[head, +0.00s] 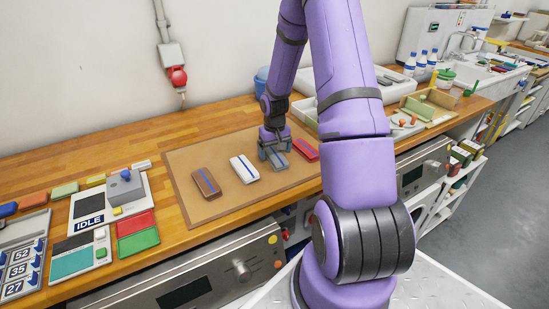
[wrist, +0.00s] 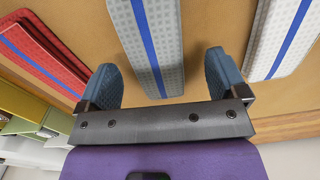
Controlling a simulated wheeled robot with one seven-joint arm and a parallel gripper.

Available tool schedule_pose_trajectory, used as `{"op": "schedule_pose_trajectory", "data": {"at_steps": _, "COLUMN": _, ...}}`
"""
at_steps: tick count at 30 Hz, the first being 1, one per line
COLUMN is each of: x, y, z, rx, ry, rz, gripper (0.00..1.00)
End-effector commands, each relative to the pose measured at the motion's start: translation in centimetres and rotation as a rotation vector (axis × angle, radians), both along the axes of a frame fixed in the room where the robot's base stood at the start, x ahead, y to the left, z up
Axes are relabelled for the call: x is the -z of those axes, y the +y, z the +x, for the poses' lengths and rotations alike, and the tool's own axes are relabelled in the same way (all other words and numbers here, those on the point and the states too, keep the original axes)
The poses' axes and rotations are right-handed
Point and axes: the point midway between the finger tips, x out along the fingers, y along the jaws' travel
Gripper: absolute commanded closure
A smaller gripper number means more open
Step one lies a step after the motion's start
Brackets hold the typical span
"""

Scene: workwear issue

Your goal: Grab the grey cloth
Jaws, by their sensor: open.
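The grey cloth (wrist: 147,45) is a folded strip with a dotted pattern and a blue stripe. In the wrist view it lies between the two fingers of my gripper (wrist: 163,80), with a gap on each side. In the head view the grey cloth (head: 279,160) lies on the brown mat, partly hidden under my gripper (head: 275,150). My gripper is open and points down over the near end of the cloth. I cannot tell how far the fingertips are from the mat.
A red cloth (head: 305,150) lies close on the right of the grey one. A white cloth (head: 244,169) and a brown cloth (head: 206,183) lie to the left. The brown mat (head: 225,208) is bare in front. White bins stand behind my arm.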

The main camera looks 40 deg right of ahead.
Motion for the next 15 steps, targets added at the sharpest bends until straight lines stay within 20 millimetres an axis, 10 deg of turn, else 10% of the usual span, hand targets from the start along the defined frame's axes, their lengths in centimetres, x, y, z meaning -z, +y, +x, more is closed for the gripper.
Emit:
{"op": "schedule_pose_trajectory", "data": {"at_steps": 12, "x": 1.7, "y": 0.0, "z": 0.1, "rx": -0.001, "ry": -0.002, "rz": -0.002, "gripper": 0.08}}
{"op": "schedule_pose_trajectory", "data": {"at_steps": 15, "x": 1.7, "y": 0.0, "z": 0.1, "rx": -0.001, "ry": -0.002, "rz": -0.001, "gripper": 0.27}}
